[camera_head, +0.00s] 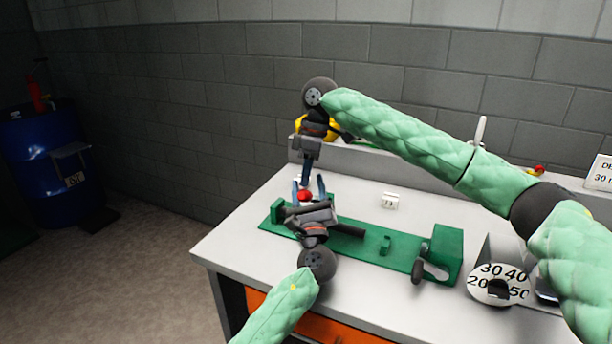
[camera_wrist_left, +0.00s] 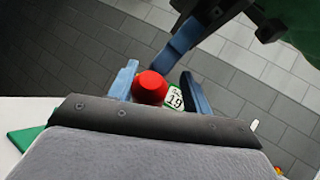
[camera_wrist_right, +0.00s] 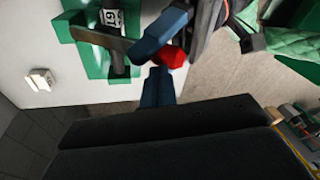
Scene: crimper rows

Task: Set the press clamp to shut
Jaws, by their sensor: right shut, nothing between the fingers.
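The green press base (camera_head: 375,243) lies along the bench, with a dark bar partly hidden behind my left gripper. A red knob (camera_head: 305,195) stands at its left end and also shows in the left wrist view (camera_wrist_left: 150,88). My left gripper (camera_head: 309,190) is open, its blue fingers on either side of the knob, with a visible gap on at least one side. My right gripper (camera_head: 305,181) is shut and empty, pointing down just above the knob. In the right wrist view its fingertips (camera_wrist_right: 158,75) are close to the knob (camera_wrist_right: 172,57). Whether the clamp is shut is unclear.
A green block (camera_head: 445,252) with a dark round handle stands at the base's right end. A numbered dial (camera_head: 498,285) is further right. A small white tag block (camera_head: 390,201) stands behind the base. A blue drum (camera_head: 50,165) stands on the floor at left.

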